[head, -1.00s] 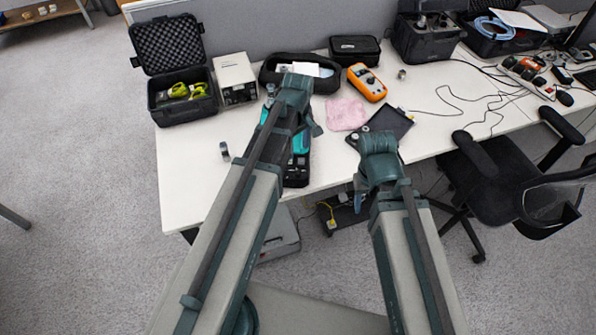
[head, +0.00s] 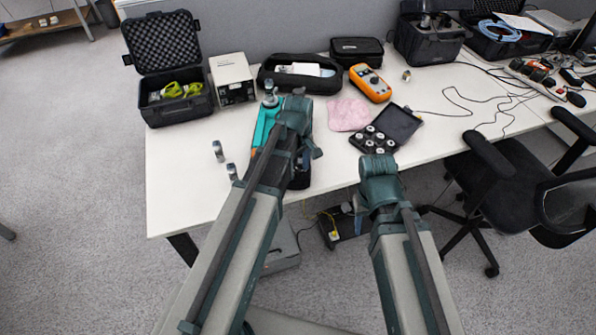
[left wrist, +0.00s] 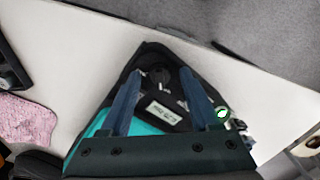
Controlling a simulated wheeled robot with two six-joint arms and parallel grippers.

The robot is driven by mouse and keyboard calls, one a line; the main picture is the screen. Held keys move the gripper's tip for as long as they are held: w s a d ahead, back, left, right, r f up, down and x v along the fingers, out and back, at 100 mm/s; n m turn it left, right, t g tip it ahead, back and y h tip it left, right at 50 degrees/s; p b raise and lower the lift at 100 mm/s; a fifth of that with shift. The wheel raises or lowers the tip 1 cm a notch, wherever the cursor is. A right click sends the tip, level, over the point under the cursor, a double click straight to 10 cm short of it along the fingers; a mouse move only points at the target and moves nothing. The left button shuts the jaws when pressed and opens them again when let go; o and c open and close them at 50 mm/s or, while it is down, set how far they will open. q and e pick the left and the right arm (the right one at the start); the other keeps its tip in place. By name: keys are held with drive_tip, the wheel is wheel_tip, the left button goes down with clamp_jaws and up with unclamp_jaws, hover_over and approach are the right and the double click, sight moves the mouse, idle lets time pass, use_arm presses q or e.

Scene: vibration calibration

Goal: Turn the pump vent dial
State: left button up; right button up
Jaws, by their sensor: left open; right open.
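The pump is a teal handheld device (head: 262,125) on the white table, partly hidden behind my left arm in the head view. In the left wrist view its black end shows a lit display (left wrist: 162,113) and a round black knob (left wrist: 158,76), which looks like the vent dial. My left gripper (left wrist: 160,84) is open above this end, with one finger on either side of the knob and display. I cannot tell whether the fingers touch it. My right gripper (head: 356,204) is open in front of the table edge, away from the pump, its fingers mostly hidden by its wrist.
Small metal fittings (head: 218,151) stand left of the pump. A pink cloth (head: 348,114), an open case of round pieces (head: 373,139) and an orange meter (head: 370,83) lie right. Cases and a white box (head: 232,80) line the back. A chair (head: 500,180) stands right.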

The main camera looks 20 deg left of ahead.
use_arm(q)
clamp_jaws()
drive_tip(key=shift+m, duration=0.3)
drive_tip(key=m, duration=0.3)
drive_tip(key=shift+m, duration=0.3)
drive_tip(key=m, duration=0.4)
drive_tip(key=shift+m, duration=0.3)
drive_tip(key=m, duration=0.9)
idle(0.4)
